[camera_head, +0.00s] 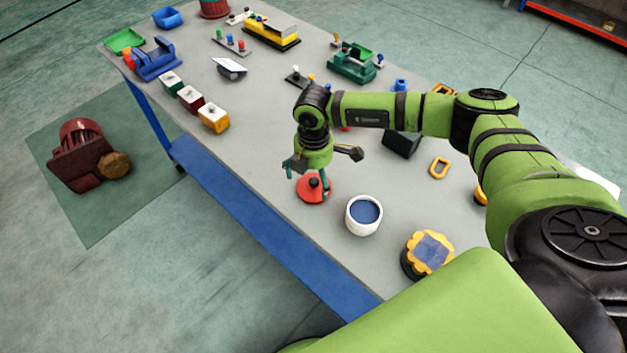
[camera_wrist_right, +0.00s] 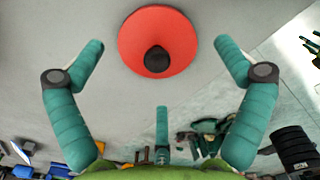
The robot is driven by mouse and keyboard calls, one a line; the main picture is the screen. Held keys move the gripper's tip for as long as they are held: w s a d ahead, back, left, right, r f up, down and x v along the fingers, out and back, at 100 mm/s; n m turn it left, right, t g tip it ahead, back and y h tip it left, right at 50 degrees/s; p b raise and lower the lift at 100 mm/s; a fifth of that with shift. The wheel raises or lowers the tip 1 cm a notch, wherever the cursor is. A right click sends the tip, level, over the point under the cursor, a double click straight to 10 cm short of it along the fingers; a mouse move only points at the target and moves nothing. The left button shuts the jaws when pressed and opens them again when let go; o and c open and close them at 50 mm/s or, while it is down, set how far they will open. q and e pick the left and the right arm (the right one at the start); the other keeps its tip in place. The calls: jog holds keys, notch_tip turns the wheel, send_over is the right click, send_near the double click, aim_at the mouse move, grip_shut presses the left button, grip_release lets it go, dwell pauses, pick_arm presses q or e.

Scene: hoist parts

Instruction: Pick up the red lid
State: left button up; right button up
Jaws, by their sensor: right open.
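The red lid (camera_head: 312,190) is a round red disc with a black knob, lying on the grey table near its front edge in the head view. My right gripper (camera_head: 318,190) is right above it, pointing down, with its fingers in front of part of the lid. In the right wrist view the lid (camera_wrist_right: 158,25) is at the top middle with its knob toward me. The fingers of my right gripper (camera_wrist_right: 160,60) are spread wide on both sides, open and empty. I see no finger touching the lid. My left gripper is not in view.
A white cup (camera_head: 364,215) with blue inside stands right of the lid. A yellow knob-shaped part (camera_head: 429,252) is further right. Three small coloured blocks (camera_head: 191,98) stand to the left. The grey table (camera_head: 255,165) is bare left of the lid; its blue frame edge (camera_head: 270,235) is close.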

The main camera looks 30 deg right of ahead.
aim_at(314, 181)
notch_tip(314, 181, down, 2)
jog(key=shift+f+p, duration=0.25)
jog(key=shift+p, duration=0.05)
jog(key=shift+w+f, duration=0.1)
jog(key=shift+f, duration=0.35)
jog(key=shift+c, duration=0.8)
jog(key=c, duration=0.8)
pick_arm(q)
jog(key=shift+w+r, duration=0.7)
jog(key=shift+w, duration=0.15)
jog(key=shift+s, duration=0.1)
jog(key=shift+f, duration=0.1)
